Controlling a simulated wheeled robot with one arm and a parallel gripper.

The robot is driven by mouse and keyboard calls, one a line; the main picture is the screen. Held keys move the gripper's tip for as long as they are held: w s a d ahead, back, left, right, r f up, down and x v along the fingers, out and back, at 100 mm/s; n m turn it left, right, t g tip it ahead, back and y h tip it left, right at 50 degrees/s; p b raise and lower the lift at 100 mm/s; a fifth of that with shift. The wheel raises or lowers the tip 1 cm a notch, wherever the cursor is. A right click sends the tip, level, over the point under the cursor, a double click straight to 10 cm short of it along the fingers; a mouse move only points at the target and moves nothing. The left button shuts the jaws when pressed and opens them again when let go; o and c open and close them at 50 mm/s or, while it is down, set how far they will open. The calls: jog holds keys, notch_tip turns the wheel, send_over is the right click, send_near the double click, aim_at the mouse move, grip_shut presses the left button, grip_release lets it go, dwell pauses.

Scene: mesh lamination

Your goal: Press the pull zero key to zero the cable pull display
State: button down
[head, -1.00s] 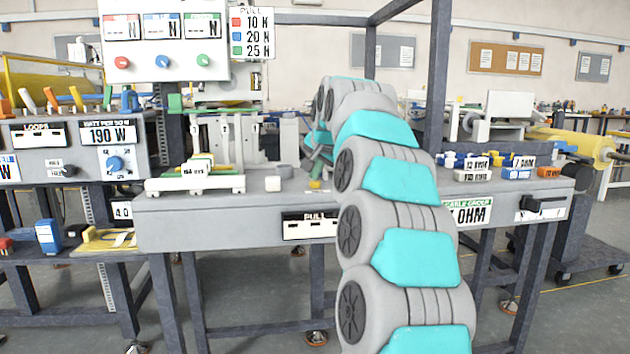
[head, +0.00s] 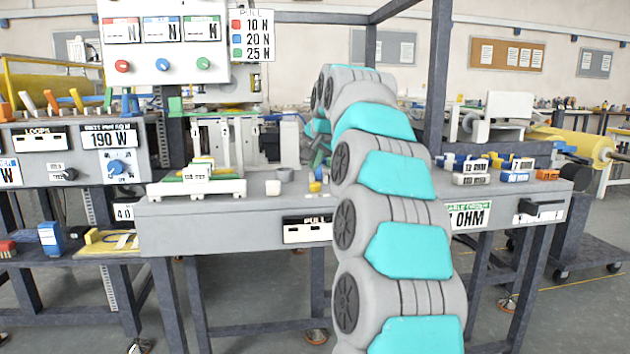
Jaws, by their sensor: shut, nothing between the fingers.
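The cable pull display (head: 307,235) is a pale panel under a PULL label on the front edge of the grey bench (head: 230,218). Its digits are too small to read, and my arm covers its right end. I cannot make out a pull zero key; it may be hidden behind my arm. My gripper (head: 317,160) shows only in part, small and dark, beyond the far end of my arm. It points down above the bench top near a small yellow piece (head: 315,186). It looks shut and empty; I cannot tell whether it touches anything.
A white fixture (head: 197,185) stands on the bench at left, with a small white cup (head: 272,188) beside it. Stacked labelled blocks (head: 472,172) sit at right. A PULL sign (head: 252,35) and a panel with coloured knobs (head: 162,45) are above.

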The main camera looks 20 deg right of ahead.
aim_at(315, 185)
notch_tip(315, 185, up, 3)
jog(key=shift+r+p, duration=0.15)
jog(key=shift+p, duration=0.8)
jog(key=s+a+f+n+g+y, duration=0.1)
jog(key=s+a+f+n+g, duration=0.2)
jog(key=s+a+f, duration=0.6)
jog(key=s+a+f+n+g+y, duration=0.15)
jog(key=s+a+f+n, duration=0.25)
jog(key=s+a+f, duration=0.5)
jog(key=s+f+n+g, duration=0.1)
jog(key=s+f, duration=0.4)
jog(key=s, duration=0.6)
jog(key=s+a+f+n+g, duration=0.1)
jog(key=s+f+g, duration=0.2)
jog(key=s, duration=0.8)
jog(key=s+a+f+n+g, duration=0.1)
jog(key=s+f+n+g, duration=0.1)
jog(key=s+f, duration=0.6)
jog(key=s+h, duration=0.1)
jog(key=s, duration=0.1)
jog(key=shift+s, duration=0.4)
jog(key=c, duration=1.6)
grip_release()
